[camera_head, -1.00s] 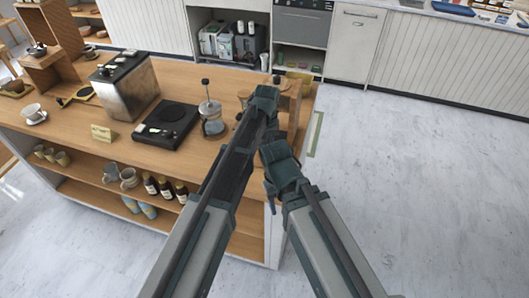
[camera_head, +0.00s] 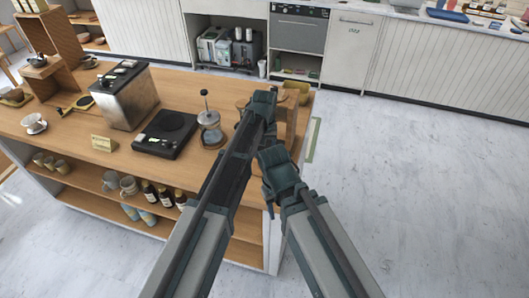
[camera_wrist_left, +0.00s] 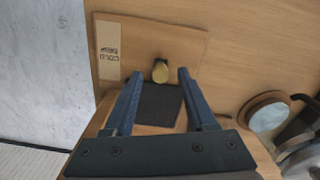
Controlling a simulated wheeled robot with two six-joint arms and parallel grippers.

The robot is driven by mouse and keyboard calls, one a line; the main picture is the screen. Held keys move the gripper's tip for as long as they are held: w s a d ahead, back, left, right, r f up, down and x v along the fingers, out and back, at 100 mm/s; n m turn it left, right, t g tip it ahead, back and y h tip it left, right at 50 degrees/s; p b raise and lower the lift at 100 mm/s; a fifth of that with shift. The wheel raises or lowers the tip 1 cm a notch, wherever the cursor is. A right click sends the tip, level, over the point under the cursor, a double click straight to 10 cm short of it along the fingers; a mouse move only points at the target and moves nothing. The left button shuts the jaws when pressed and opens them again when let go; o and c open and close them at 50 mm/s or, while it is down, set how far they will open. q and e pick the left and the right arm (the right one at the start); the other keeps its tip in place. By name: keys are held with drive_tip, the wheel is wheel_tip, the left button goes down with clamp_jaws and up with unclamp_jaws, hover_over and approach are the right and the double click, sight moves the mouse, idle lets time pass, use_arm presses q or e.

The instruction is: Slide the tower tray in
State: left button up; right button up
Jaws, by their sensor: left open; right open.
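The wooden tower (camera_head: 292,115) stands at the right end of the counter, mostly hidden behind my arms. I cannot tell which of these parts is the tray. My left gripper (camera_wrist_left: 157,74) is open, its fingers on either side of the knob, apart from it in the picture. In the head view my left gripper (camera_head: 262,104) is over the tower. My right gripper (camera_head: 278,168) is open and empty, beside the counter's right end.
A glass press (camera_head: 210,128), a black scale (camera_head: 166,133) and a steel grinder box (camera_head: 125,95) stand on the counter left of my arms. A round wooden-rimmed item (camera_wrist_left: 268,114) lies right of my left gripper. The floor (camera_head: 410,190) at right is clear.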

use_arm(q)
wheel_tip(320, 180, up, 12)
drive_tip(key=p, duration=1)
drive_tip(key=shift+f, duration=0.25)
use_arm(e)
wheel_tip(320, 180, up, 12)
drive_tip(key=shift+f, duration=0.25)
use_arm(q)
drive_tip(key=shift+f, duration=0.1)
